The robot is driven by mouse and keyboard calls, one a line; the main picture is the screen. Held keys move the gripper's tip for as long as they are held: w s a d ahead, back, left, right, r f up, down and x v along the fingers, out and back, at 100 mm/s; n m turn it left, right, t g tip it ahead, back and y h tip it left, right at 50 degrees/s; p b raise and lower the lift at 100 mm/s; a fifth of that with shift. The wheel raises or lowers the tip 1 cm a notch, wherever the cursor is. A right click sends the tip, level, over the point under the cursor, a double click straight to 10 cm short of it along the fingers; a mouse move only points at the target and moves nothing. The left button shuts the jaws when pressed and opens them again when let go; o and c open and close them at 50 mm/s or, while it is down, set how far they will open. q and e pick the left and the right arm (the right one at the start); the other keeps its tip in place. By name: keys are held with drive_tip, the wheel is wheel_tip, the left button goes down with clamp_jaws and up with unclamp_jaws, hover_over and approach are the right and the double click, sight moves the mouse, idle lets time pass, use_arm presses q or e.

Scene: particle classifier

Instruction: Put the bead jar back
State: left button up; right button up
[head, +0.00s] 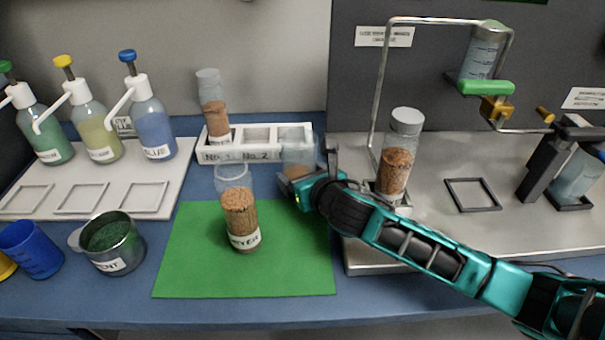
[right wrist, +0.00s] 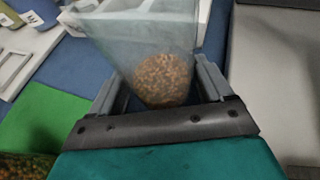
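My right gripper (head: 306,176) is shut on a clear bead jar (head: 298,146) with brown beads at its bottom. The jar is in front of or over the right end of the white rack (head: 212,157); I cannot tell whether it touches it. In the right wrist view, the tilted-looking jar (right wrist: 150,35) stands between both fingers (right wrist: 157,85). The rack is labelled No.1 and No.2; its right end is hidden by the jar. Another clear jar with brown contents (head: 215,112) stands in the No.1 place. The No.2 place looks empty. My left gripper is not in view.
A labelled jar of brown beads (head: 240,212) stands on the green mat (head: 185,270), close left of my gripper. Another filled jar (head: 396,165) stands on the metal stand base (head: 440,205), behind my arm. Pump bottles (head: 153,125) and a green-filled cup (head: 110,245) are left.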

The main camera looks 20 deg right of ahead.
drive_tip(key=o, duration=0.3)
drive_tip(key=shift+o, duration=0.2)
drive_tip(key=shift+r, duration=0.25)
drive_tip(key=p+v, duration=0.2)
drive_tip(key=v, duration=1)
drive_tip(key=shift+s+f, duration=0.1)
